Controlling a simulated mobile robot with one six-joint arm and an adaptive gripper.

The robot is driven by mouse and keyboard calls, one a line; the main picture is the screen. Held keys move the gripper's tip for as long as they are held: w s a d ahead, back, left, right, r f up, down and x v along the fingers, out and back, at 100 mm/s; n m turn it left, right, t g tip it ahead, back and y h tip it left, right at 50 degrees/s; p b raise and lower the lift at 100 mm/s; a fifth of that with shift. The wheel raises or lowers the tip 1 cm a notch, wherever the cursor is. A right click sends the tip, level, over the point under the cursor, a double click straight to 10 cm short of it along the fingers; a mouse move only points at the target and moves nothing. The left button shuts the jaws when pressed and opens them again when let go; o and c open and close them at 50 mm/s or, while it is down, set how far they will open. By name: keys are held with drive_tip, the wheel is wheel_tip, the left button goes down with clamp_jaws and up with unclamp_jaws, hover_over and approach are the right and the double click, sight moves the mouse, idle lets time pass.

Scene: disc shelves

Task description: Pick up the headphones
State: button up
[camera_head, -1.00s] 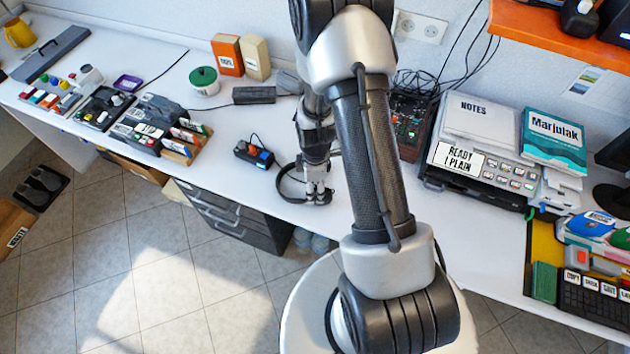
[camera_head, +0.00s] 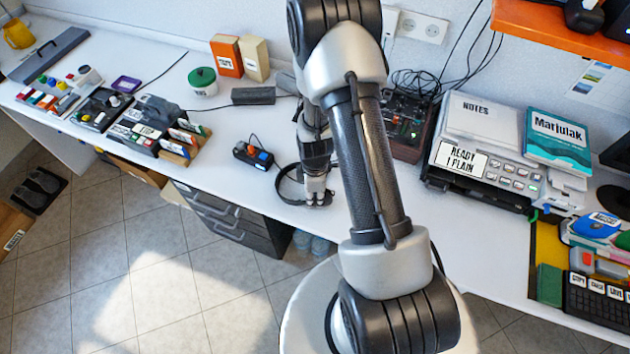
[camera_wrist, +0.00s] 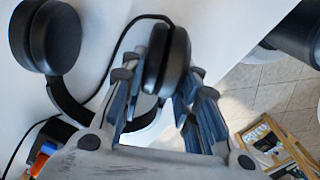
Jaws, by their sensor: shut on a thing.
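The black headphones (camera_head: 290,189) lie at the front edge of the white desk in the head view, partly hidden by my gripper (camera_head: 317,198). In the wrist view the headphones (camera_wrist: 45,36) show one round ear cup at the upper left and a dark headband. The other ear cup (camera_wrist: 166,60) sits between the fingertips of my gripper (camera_wrist: 160,85), which is shut on it. The gripper points down at the desk. I cannot tell whether the headphones are clear of the desk surface.
A small black box with coloured buttons (camera_head: 253,155) stands just left of the headphones. A printer with notes (camera_head: 485,150) stands to the right. A drawer unit (camera_head: 235,218) is under the desk edge. The desk (camera_head: 225,120) behind is partly bare.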

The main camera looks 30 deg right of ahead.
clamp_jaws()
wheel_tip(320, 180, up, 20)
drive_tip(key=p, duration=0.5)
drive_tip(key=shift+p, duration=0.35)
